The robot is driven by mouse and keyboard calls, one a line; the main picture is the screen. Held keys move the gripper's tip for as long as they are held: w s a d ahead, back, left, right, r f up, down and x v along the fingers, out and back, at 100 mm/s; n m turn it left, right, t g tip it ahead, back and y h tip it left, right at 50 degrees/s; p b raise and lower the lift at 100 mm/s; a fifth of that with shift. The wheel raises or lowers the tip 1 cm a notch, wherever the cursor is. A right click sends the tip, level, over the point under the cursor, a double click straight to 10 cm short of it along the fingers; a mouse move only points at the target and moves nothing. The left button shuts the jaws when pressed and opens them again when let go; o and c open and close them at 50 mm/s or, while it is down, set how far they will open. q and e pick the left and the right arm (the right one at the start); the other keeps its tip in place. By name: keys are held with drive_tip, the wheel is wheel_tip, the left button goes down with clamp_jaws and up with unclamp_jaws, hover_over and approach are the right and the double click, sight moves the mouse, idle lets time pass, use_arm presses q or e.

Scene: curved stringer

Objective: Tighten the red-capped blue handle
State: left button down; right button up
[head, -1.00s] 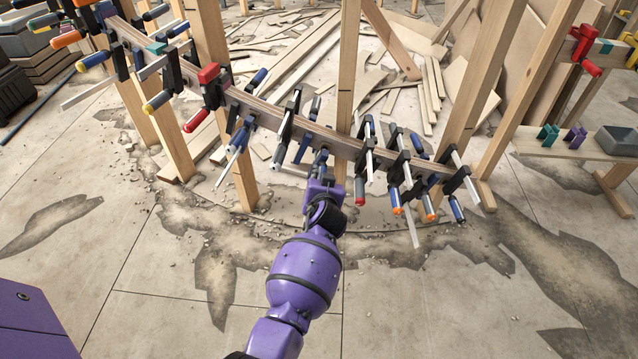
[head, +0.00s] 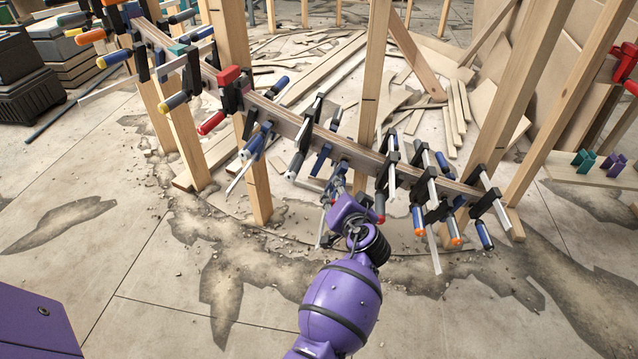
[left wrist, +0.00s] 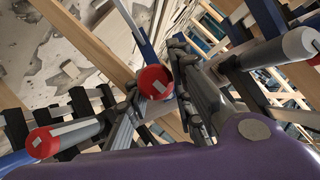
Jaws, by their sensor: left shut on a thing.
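My left gripper (head: 337,190) reaches up to the curved wooden stringer (head: 345,150) from below, at one of the clamps along it. In the left wrist view its dark fingers (left wrist: 160,98) are shut around a handle with a red cap (left wrist: 155,82), which faces the camera with a pale mark on it. A second red-capped handle (left wrist: 42,143) is at the left of that view, apart from the fingers. My right gripper is out of view.
Several clamps with orange (head: 455,239), yellow and blue handles hang close on both sides. A red clamp (head: 228,88) sits further left. Wooden posts (head: 370,80) hold the stringer. Loose boards lie behind; the cracked floor in front is clear.

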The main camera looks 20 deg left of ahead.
use_arm(q)
drive_tip(key=shift+d, duration=0.1)
drive_tip(key=c, duration=1.5)
unclamp_jaws()
drive_tip(key=shift+w+r, duration=0.1)
drive_tip(key=v, duration=1.2)
drive_tip(key=s, duration=0.3)
drive_tip(key=s+d+f, duration=0.1)
drive_tip(key=s, duration=0.1)
drive_tip(key=shift+p, duration=0.3)
